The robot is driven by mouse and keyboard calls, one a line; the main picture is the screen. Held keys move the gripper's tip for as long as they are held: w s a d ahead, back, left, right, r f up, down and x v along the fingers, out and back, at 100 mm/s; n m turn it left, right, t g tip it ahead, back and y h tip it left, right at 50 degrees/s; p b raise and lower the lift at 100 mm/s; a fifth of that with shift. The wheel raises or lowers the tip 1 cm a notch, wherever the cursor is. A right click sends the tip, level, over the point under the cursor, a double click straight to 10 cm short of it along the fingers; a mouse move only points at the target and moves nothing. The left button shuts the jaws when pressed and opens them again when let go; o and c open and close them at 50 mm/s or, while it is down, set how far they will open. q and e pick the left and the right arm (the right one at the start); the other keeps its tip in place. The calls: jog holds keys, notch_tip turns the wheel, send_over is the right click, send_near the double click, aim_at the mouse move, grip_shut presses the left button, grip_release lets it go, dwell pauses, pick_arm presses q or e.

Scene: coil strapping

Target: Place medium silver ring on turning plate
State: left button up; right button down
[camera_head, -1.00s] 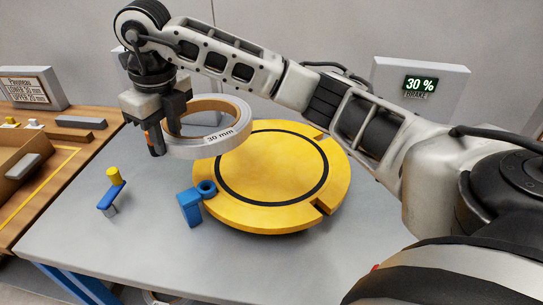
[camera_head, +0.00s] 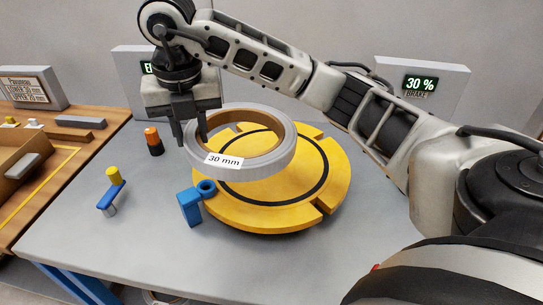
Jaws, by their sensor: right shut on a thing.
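The silver ring (camera_head: 272,166) has a tan inner face and a "30 mm" label. My right gripper (camera_head: 190,138) is shut on the left part of its rim and holds it, roughly level, above the turning plate. The turning plate (camera_head: 325,193) is a yellow disc with a black circle and notches at its edge. The ring hangs over the plate's left and back part and hides some of it. I cannot tell the exact gap between them. My left gripper is not in view.
A blue bracket (camera_head: 190,207) stands at the plate's front left edge. A blue tool with a yellow knob (camera_head: 112,190) and an orange-black cylinder (camera_head: 153,142) stand further left. A display reading 30 % (camera_head: 420,84) is at the back right. The grey table front is clear.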

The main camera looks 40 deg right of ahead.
jog(key=s+d, duration=0.3)
jog(key=s, duration=0.5)
jog(key=shift+n, duration=0.4)
jog(key=w+d+f, duration=0.2)
jog(key=w+f, duration=0.1)
jog(key=w+d+f+b, duration=0.1)
jog(key=w+d+f, duration=0.1)
jog(key=w+f, duration=0.1)
jog(key=w+d+f, duration=0.3)
jog(key=w, duration=0.2)
jog(key=shift+f, duration=0.25)
jog(key=shift+w+d+f, duration=0.2)
jog(key=shift+d+f, duration=0.05)
jog(key=shift+f, duration=0.15)
notch_tip(320, 180, down, 3)
jog(key=shift+r, duration=0.1)
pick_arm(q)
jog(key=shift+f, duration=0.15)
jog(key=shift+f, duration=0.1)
pick_arm(e)
jog(key=c, duration=1.4)
grip_release()
jog(key=shift+f, duration=0.3)
jog(key=shift+c, duration=0.2)
jog(key=o, duration=0.3)
jog(key=shift+s, duration=0.1)
